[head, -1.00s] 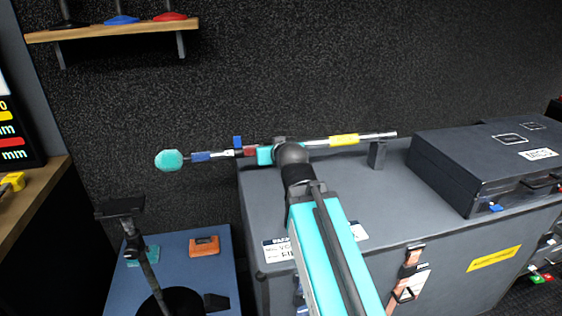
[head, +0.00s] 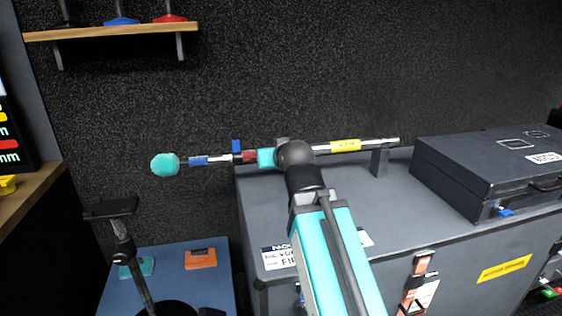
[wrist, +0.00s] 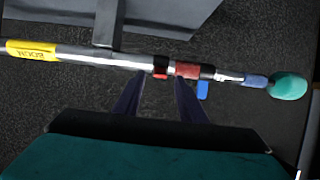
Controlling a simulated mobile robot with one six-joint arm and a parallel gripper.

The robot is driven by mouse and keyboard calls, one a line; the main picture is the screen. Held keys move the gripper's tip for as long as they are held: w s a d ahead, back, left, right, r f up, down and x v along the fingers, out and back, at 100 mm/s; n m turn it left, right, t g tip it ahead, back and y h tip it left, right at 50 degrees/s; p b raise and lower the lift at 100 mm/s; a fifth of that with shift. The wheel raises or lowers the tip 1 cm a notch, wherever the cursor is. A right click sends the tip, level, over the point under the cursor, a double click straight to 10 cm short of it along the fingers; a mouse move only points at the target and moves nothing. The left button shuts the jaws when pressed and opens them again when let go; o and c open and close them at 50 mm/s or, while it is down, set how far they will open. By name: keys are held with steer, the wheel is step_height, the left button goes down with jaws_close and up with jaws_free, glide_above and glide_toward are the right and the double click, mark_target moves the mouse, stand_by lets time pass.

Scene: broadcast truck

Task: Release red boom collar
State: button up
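The boom pole runs across the head view, with a teal foam end (head: 165,164) at left, a blue collar (head: 198,161), a red collar (head: 249,156) and a yellow label (head: 345,146). In the wrist view the red collar (wrist: 187,70) sits beside a black clamp with a small red tab (wrist: 160,72). My gripper (wrist: 158,88) is open, its two dark fingers apart and reaching up to the pole. The right finger lines up with the red collar, the left with bare pole. The fingertips meet or pass behind the pole; contact cannot be told.
The pole lies above a grey flight case (head: 375,205) on supports (head: 380,162). A dark closed case (head: 490,170) stands at right. A blue-topped surface (head: 215,285) with an orange box (head: 200,258) and a black stand (head: 122,230) are at lower left. A shelf (head: 110,30) hangs above.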

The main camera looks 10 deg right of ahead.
steer(key=b+v, duration=0.8)
steer(key=v, duration=0.1)
steer(key=shift+s, duration=0.25)
stand_by(0.5)
steer(key=shift+r, duration=0.2)
